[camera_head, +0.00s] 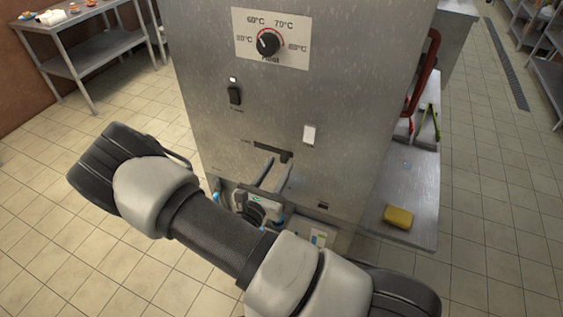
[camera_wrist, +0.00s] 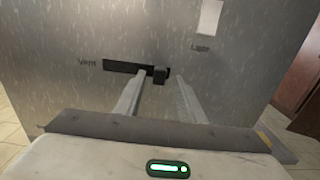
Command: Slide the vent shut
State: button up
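The vent slider is a dark horizontal slot in the steel front panel, labelled "Vent" in the wrist view. Its black knob (camera_wrist: 160,74) sits at the right end of the slot (camera_wrist: 120,66). In the head view the slot (camera_head: 268,149) and the knob (camera_head: 287,157) also show, below the dial. My gripper (camera_wrist: 158,82) is open, its two fingers pointing at the panel on either side of the knob. In the head view the gripper (camera_head: 276,168) is just below the slot. I cannot tell whether the fingers touch the knob.
A temperature dial (camera_head: 268,43), a black power switch (camera_head: 234,93) and a white light switch (camera_head: 309,135) are on the same panel. A yellow sponge (camera_head: 398,217) lies on a steel surface at right. A steel table (camera_head: 85,45) stands at the back left.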

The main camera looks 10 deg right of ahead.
aim_at(283, 160)
jog(key=shift+x, duration=1.5)
jog(key=shift+a, duration=0.1)
jog(key=shift+c, duration=0.4)
grip_shut()
